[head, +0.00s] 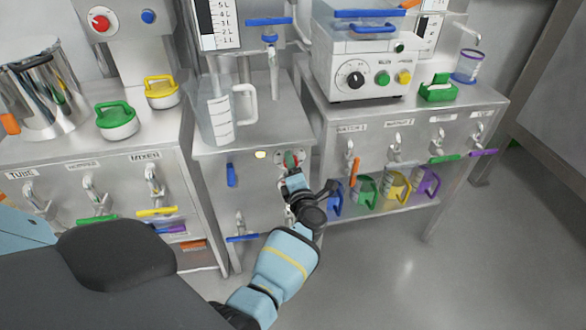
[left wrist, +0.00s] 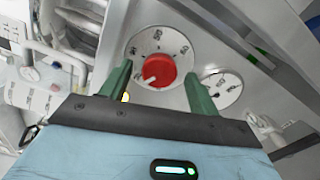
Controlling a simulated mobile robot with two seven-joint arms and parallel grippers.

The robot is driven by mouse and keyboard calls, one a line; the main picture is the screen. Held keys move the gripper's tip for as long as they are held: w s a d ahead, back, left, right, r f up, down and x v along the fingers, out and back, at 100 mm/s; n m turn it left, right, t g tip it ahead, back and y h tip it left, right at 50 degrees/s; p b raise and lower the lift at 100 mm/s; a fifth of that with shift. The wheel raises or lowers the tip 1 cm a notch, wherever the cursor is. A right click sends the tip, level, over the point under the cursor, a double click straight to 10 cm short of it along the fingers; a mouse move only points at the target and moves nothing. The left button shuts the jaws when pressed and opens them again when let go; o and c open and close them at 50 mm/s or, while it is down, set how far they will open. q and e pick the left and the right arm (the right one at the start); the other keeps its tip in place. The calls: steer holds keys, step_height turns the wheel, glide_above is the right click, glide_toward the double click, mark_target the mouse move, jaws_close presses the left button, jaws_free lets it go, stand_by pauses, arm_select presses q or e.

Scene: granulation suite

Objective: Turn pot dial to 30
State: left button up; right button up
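A red dial (head: 291,159) sits on the front of the middle steel cabinet. In the left wrist view the red dial (left wrist: 160,66) is on a round pale plate with marks around it. Its white pointer line points to the lower left of that picture; the numbers are too blurred to read. My left gripper (head: 291,174) is right in front of the dial. In the left wrist view my left gripper (left wrist: 158,72) is open, its two green fingers at either side of the dial with visible gaps. My right gripper is in neither view.
A second round scale (left wrist: 222,88) is beside the dial plate. A clear jug (head: 216,112) stands on the cabinet above. A blue handle (head: 231,174) is left of the dial. Taps and coloured mugs (head: 397,187) are to the right. The floor at right is clear.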

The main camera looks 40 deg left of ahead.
arm_select(q)
steer(key=p+v, duration=0.2)
steer(key=v, duration=0.6)
stand_by(0.6)
